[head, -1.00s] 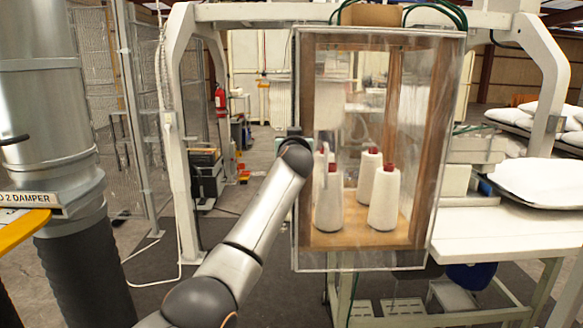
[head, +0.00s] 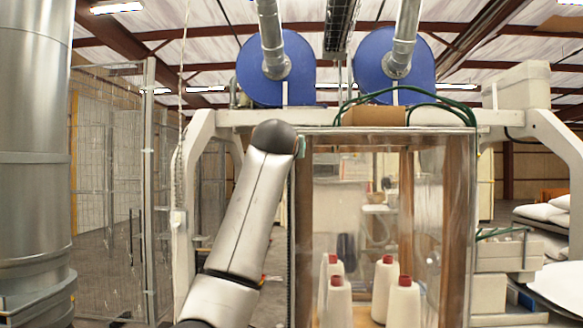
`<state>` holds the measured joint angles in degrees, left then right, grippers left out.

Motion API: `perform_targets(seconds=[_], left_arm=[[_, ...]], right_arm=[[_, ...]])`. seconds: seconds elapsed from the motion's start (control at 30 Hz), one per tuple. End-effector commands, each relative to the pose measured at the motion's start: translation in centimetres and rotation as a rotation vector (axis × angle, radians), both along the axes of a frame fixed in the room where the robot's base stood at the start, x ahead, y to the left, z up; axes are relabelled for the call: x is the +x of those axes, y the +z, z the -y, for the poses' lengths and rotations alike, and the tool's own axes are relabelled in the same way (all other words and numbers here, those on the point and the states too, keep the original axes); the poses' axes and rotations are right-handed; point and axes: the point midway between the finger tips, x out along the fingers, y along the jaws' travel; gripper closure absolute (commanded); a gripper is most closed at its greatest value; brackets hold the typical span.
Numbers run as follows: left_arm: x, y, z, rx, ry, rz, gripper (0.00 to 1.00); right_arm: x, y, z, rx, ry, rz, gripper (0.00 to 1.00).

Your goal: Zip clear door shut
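The clear door (head: 437,210) is a transparent sheet over the front of a wood-framed cabinet. It hangs flat, and its lower part is out of view. A dark strip, which looks like the zip (head: 291,235), runs down its left edge. My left arm rises from the bottom, and my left gripper (head: 301,147) is at the door's top left corner. The gripper is mostly hidden behind my arm, so its fingers and any zip pull cannot be made out. My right gripper is not in view.
Several white thread cones (head: 402,301) with red tops stand inside the cabinet. A white machine frame (head: 195,190) surrounds it. Blue blowers (head: 275,68) and green hoses (head: 425,93) are above. A large metal duct (head: 35,150) stands at left, and white pillows (head: 553,290) lie at right.

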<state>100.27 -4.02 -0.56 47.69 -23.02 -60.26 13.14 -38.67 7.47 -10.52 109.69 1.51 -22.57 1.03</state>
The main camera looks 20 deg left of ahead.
Motion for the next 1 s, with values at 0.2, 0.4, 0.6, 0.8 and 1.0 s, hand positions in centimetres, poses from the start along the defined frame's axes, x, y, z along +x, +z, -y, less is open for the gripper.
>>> perform_targets(seconds=[0.2,0.4,0.6,0.8,1.0], left_arm=[[0.05,-0.13,-0.01,-0.002,-0.001,-0.006,1.0],[0.06,-0.17,-0.02,-0.002,0.0,-0.007,0.86],[0.04,-0.11,-0.02,-0.001,0.0,-0.005,0.64],[0.01,-0.06,-0.02,-0.001,0.0,-0.004,0.64],[-0.79,-0.23,0.26,0.0,0.0,-0.001,0.64]], right_arm=[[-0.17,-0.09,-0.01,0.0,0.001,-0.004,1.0],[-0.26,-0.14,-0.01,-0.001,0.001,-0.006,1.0],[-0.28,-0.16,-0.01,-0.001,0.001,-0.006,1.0],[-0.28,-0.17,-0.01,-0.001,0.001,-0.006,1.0],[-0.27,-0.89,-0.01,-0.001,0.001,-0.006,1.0]])
